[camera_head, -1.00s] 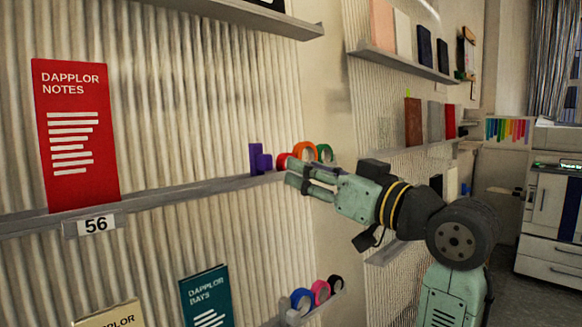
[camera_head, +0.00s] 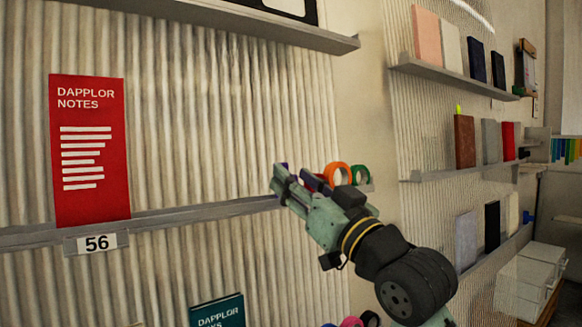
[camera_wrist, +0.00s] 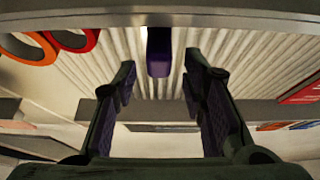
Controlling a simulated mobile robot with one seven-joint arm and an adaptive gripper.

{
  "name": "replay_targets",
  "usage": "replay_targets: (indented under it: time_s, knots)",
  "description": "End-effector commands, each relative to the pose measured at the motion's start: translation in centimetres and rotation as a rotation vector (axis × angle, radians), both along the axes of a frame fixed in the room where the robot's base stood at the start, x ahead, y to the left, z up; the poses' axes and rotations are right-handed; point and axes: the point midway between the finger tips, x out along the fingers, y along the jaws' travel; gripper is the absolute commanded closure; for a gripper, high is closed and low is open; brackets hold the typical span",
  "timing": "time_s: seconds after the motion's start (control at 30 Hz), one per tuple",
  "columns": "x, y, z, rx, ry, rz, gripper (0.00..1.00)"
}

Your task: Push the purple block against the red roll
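The purple block (camera_wrist: 158,52) shows in the wrist view at the shelf edge, ahead of the gap between my fingertips. In the head view it is mostly hidden by my gripper. The red roll (camera_wrist: 76,38) is left of the block in the wrist view, with a visible gap between them. My gripper (camera_wrist: 160,78) is open, with a finger on either side and nothing held. In the head view my gripper (camera_head: 283,181) is in front of the shelf, covering most of the red roll. I cannot tell whether a finger touches the block.
The orange roll (camera_head: 338,172) and green roll (camera_head: 361,174) stand right of the red one on the grey shelf (camera_head: 215,210). A red DAPPLOR NOTES book (camera_head: 90,150) stands farther left, above a 56 label (camera_head: 97,243). The shelf between book and gripper looks clear.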

Motion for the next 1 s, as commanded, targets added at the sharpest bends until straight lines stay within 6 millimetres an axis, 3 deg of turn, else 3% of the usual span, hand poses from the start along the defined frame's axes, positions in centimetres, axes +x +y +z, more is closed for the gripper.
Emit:
replay_targets:
  time_s: [0.2, 0.5, 1.0]
  knots:
    - [1.5, 1.1, 0.9, 0.0, 0.0, 0.0, 0.62]
    - [1.7, 1.2, 0.8, 0.0, 0.0, 0.0, 0.62]
    - [1.7, 1.2, 0.8, 0.0, 0.0, 0.0, 0.94]
